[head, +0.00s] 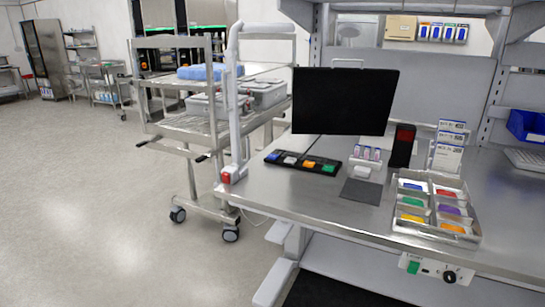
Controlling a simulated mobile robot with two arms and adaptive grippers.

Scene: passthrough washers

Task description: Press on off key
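A black key strip (300,161) lies on the steel bench (300,189), below the dark monitor (345,101). It carries a row of coloured keys: a blue key (274,156), a white key (290,160), an orange key (309,164) and a green key (328,168). Their labels are too small to read. A small control panel (428,270) on the bench's front edge has a green switch (413,267) and a black knob (449,277). I cannot tell which of these is the on off key. Neither of my grippers is in view.
A divided tray (400,230) with coloured packs stands at the bench's right. A dark mat (361,191), a black device with a red top (403,146) and small boxes (449,147) are nearby. A steel cart (195,125) stands left of the bench. Floor at left is clear.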

